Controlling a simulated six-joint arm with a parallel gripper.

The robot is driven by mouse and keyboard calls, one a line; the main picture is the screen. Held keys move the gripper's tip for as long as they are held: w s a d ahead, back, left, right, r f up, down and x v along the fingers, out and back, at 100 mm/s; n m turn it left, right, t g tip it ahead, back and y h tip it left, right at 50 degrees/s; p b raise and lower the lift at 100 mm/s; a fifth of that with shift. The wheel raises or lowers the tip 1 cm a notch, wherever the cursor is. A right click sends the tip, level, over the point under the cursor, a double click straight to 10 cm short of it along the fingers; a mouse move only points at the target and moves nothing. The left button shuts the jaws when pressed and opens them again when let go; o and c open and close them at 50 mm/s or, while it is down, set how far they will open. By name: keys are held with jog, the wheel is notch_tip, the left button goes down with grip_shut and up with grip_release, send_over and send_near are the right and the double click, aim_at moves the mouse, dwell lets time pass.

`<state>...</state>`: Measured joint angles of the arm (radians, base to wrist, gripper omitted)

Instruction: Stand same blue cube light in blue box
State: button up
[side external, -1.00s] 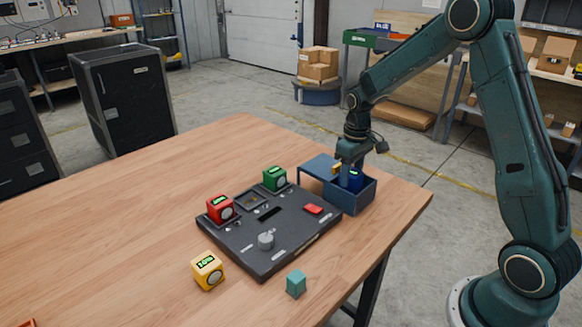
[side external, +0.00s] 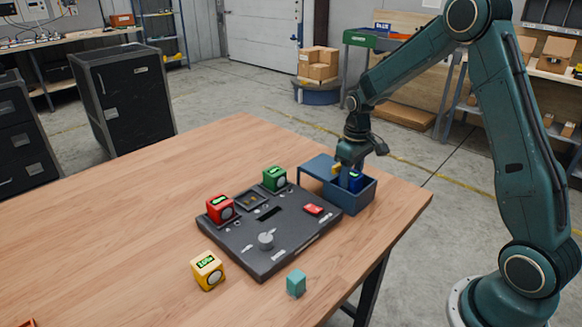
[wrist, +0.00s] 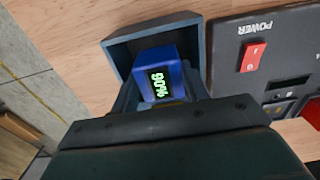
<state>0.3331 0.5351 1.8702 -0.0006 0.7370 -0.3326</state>
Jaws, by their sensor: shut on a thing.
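The blue cube light (wrist: 160,75) has a lit screen that reads 90% in the wrist view. In the side view the blue cube (side external: 355,180) is inside the open part of the blue box (side external: 362,201), below the rim or close to it. The box's wall also shows in the wrist view (wrist: 118,48). My gripper (side external: 345,178) reaches down into the box and is shut on the cube. The fingertips are mostly hidden by the box and the cube. I cannot tell whether the cube touches the box floor.
A dark panel (side external: 255,245) with a knob and a red switch (side external: 313,209) lies left of the box. A red cube (side external: 220,209) and a green cube (side external: 275,178) stand on it. A yellow cube (side external: 207,270) and a teal block (side external: 296,283) are on the table in front.

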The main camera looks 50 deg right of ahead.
jog(key=shift+f, duration=1.3)
dwell(1.2)
jog(key=o, duration=1.2)
jog(key=shift+c, duration=0.4)
